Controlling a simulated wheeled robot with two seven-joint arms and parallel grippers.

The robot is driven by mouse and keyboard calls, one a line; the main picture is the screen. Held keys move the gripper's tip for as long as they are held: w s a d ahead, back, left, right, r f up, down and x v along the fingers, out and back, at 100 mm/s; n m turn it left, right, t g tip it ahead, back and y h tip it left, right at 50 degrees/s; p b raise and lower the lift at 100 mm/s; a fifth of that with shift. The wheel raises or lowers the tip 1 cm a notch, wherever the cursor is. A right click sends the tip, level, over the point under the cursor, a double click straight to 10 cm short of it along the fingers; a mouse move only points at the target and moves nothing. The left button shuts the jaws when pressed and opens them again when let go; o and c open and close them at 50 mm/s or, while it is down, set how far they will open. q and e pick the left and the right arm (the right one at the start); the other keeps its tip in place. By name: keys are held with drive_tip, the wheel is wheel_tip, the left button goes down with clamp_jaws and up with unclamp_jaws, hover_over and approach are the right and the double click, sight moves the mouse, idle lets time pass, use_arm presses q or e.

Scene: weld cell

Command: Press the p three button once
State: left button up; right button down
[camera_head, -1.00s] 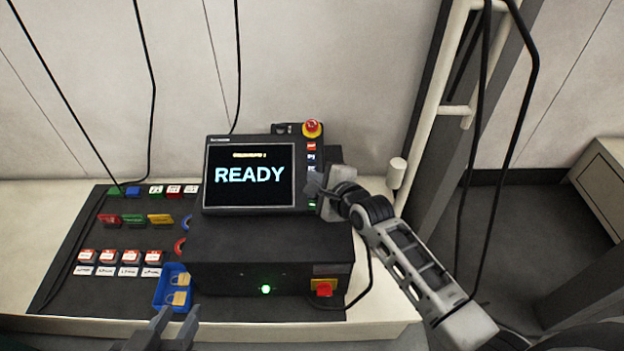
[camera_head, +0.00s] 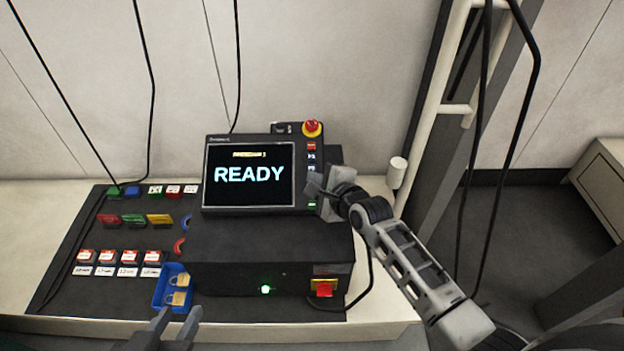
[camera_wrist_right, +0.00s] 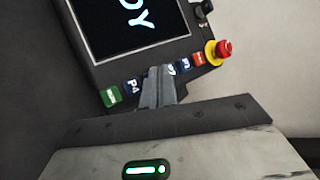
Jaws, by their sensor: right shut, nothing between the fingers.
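The teach pendant (camera_head: 207,180) stands on a black box, its screen (camera_head: 249,190) showing READY. A column of buttons runs down its right edge. In the right wrist view I see a red button (camera_wrist_right: 200,59), blue buttons including P4 (camera_wrist_right: 133,87), and a green button (camera_wrist_right: 111,97). The p three button is hidden behind my right gripper's fingers, between P4 and a partly covered blue button (camera_wrist_right: 171,68). My right gripper (camera_head: 312,186) is shut and empty, its tips at the button column (camera_wrist_right: 160,72); contact cannot be told. My left gripper (camera_head: 177,316) is open and empty at the bottom.
A red emergency stop (camera_head: 312,127) sits above the buttons. A blue bin (camera_head: 160,295) with padlocks is at the front. Coloured tags and labelled blocks lie on the dark board (camera_head: 60,285) at left. A white post (camera_head: 430,140) and hanging cables stand at right.

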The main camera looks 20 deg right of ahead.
drive_tip(key=shift+w+f, duration=0.15)
drive_tip(key=shift+f, duration=0.15)
drive_tip(key=shift+r, duration=0.1)
idle(0.5)
drive_tip(key=shift+s+r+p, duration=0.4)
drive_tip(key=shift+r+p, duration=0.3)
drive_tip(key=shift+p, duration=0.35)
drive_tip(key=shift+a, duration=0.1)
